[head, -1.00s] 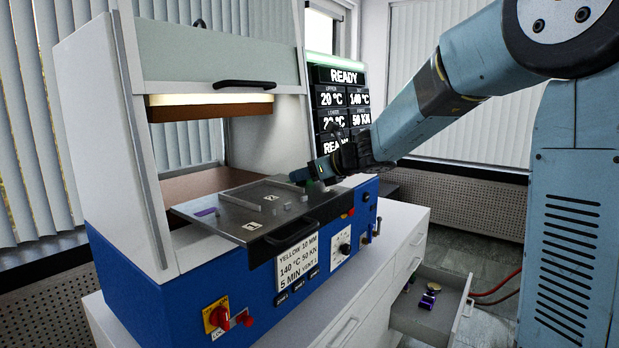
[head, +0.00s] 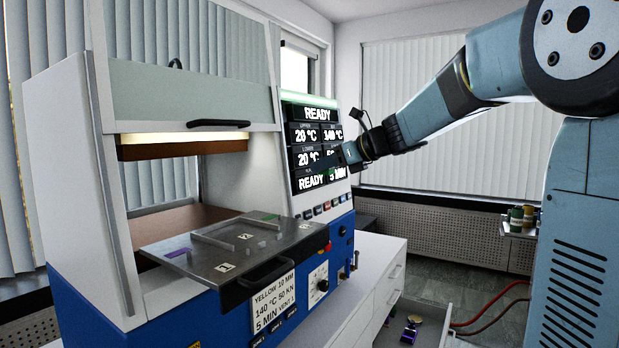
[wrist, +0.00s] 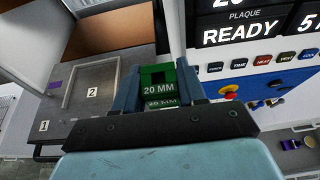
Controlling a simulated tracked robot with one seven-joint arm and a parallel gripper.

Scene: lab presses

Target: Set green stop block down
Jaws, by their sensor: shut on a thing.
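My gripper (head: 336,161) is raised in front of the press's display panel, above and to the right of the metal tray (head: 185,262). In the wrist view my gripper (wrist: 158,72) is shut on the green stop block (wrist: 160,86), between its two fingers. The block is marked "20 MM". In the head view the block is small and hard to make out against the display. The tray bears numbered labels and a raised frame; it also shows in the wrist view (wrist: 120,132), below and left of the block. The block is apart from the tray.
The press hood (head: 190,88) stands open above the tray. The display (head: 318,150) reads READY. An open drawer (head: 425,322) with small items is at lower right. A small shelf (head: 517,228) with bottles is at right. Buttons and a tray handle (head: 270,272) stick out.

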